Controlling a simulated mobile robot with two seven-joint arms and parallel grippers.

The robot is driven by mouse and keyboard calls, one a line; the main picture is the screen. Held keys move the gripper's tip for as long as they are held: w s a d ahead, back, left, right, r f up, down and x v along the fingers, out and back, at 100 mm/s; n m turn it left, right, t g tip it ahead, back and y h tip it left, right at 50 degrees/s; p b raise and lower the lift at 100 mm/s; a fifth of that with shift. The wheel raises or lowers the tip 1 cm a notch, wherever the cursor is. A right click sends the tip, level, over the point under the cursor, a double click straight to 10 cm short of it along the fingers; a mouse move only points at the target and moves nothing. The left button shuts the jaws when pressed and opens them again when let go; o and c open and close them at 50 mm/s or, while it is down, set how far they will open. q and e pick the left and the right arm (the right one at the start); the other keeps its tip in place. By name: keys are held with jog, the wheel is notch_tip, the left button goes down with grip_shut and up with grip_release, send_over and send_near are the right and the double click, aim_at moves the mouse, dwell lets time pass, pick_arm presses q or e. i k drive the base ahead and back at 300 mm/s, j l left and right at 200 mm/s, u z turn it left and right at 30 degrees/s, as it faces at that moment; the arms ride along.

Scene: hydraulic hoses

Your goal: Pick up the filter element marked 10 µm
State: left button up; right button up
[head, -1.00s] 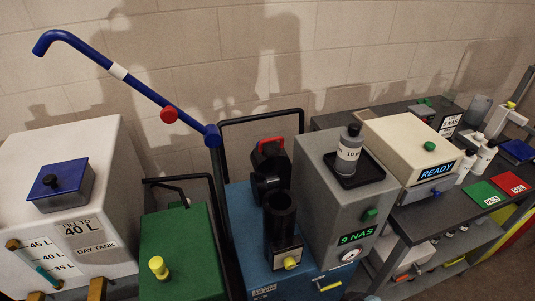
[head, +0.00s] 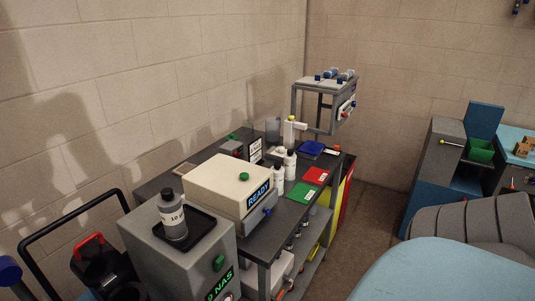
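A grey cylinder with a black top (head: 171,216) stands upright in a black tray (head: 203,241) on top of a grey box, at the lower left of the head view. Its white label seems to start with "10"; the rest is too small to read, so I cannot tell whether this is the filter element. Neither of my grippers is in view.
The grey box (head: 165,262) has a green display reading NAS. A cream unit reading READY (head: 225,180) stands on a dark bench (head: 290,213) with white bottles (head: 290,164), a green card (head: 302,193) and a red card (head: 316,176). Open floor (head: 365,205) lies right of the bench.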

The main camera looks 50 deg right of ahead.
aim_at(279, 171)
jog(key=z, duration=1.75)
jog(key=i+l, duration=0.6)
jog(key=l, duration=0.15)
jog(key=i+l, duration=0.55)
jog(key=l, duration=0.15)
jog(key=i+l+u, duration=0.3)
jog(key=l, duration=0.3)
jog(key=i+l+u, duration=0.15)
jog(key=i+l, duration=0.1)
jog(key=l, duration=0.1)
